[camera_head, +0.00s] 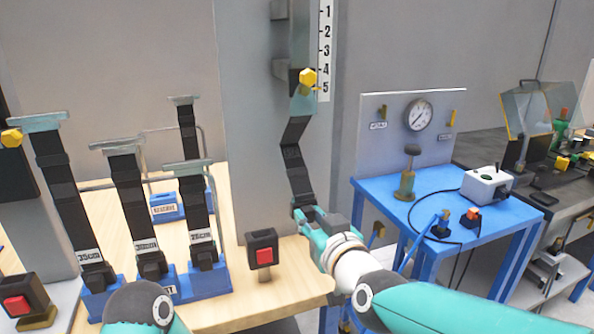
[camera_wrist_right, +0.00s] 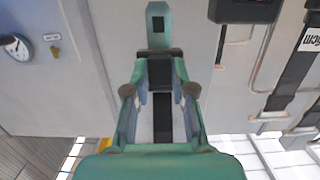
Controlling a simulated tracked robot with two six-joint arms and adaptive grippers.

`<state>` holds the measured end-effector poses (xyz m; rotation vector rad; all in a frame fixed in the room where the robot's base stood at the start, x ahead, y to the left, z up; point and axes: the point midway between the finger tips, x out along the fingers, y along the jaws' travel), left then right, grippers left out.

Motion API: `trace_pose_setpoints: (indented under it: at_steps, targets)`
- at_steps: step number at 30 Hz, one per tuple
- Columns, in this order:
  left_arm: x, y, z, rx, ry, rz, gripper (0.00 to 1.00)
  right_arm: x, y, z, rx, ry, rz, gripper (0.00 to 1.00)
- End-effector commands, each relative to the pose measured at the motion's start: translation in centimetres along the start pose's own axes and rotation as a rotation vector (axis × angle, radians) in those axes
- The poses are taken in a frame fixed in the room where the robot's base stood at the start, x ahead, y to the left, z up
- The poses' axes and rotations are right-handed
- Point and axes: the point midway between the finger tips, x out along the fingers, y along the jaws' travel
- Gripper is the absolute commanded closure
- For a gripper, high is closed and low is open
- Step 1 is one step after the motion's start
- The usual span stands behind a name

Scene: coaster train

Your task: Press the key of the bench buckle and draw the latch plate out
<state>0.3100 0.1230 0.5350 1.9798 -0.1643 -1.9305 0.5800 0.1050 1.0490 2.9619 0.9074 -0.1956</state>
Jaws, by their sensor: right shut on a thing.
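The bench buckle (camera_head: 258,240) is a black block with a red key (camera_head: 264,257) on its front, standing near the bench's front edge. My right gripper (camera_head: 306,216) is shut on the black strap, right of the buckle and apart from it. In the right wrist view my right gripper (camera_wrist_right: 159,78) has the dark strap end between its fingers. The grey-green latch plate (camera_wrist_right: 157,38), with a dark slot, sticks out past the fingertips and is clear of the buckle. The strap (camera_head: 295,165) rises to a pillar anchor. My left gripper is out of view; part of my left arm shows at bottom left.
Several labelled straps (camera_head: 125,180) stand in blue holders on the wooden bench (camera_head: 240,300). Another red-key buckle (camera_head: 25,300) is at the lower left. The grey pillar (camera_head: 250,120) rises behind. A blue table (camera_head: 400,205) with a gauge panel stands to the right.

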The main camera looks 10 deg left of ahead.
Motion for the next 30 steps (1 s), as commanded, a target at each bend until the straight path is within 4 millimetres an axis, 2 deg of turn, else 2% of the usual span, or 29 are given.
trace_pose_setpoints:
  at_steps: [1,16,17,21,22,30]
  targets:
    - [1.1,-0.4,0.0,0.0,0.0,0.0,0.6,0.2,0.0,1.2,0.0,0.001,0.001,1.0]
    - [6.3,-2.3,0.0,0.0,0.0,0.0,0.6,0.9,0.0,7.2,0.0,0.0,0.0,1.0]
    - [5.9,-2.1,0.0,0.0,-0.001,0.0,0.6,0.9,0.0,6.6,0.0,0.001,0.0,0.73]
    - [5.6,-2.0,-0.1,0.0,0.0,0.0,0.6,0.8,0.0,6.4,0.0,0.0,0.0,0.49]
    - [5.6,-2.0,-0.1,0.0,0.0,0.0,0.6,0.8,0.0,6.4,0.0,0.0,0.0,0.47]
    - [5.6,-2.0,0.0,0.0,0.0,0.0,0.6,0.8,0.0,6.5,0.0,-0.002,0.0,0.47]
